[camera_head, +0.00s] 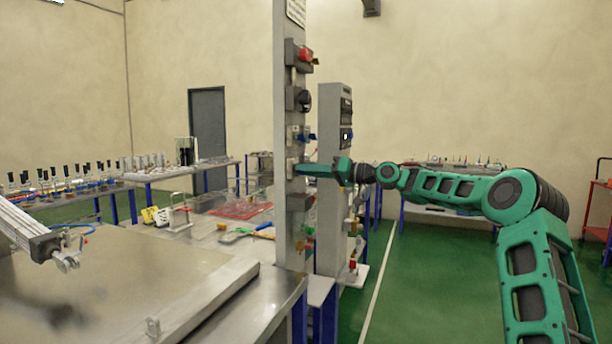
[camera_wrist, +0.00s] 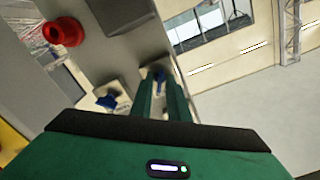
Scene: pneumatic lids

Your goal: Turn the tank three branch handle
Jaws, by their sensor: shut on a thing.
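A grey upright panel post (camera_head: 284,130) carries several controls. Two small blue handles on pale valve blocks show in the wrist view. One blue handle (camera_wrist: 107,101) is free, to the left of my fingers. The other blue handle (camera_wrist: 159,73) lies between my fingertips. My gripper (camera_head: 299,169) reaches in from the right in the head view and is shut on this handle; it also shows in the wrist view (camera_wrist: 161,82). In the head view the free blue handle (camera_head: 309,136) sits just above my fingers, and the held one is hidden. I cannot read any tank label.
A red button (camera_head: 305,54) and a black knob (camera_head: 304,98) sit higher on the post. A second grey post (camera_head: 330,110) stands close behind. A workbench (camera_head: 275,300) lies to the left. Green floor (camera_head: 420,290) is open to the right.

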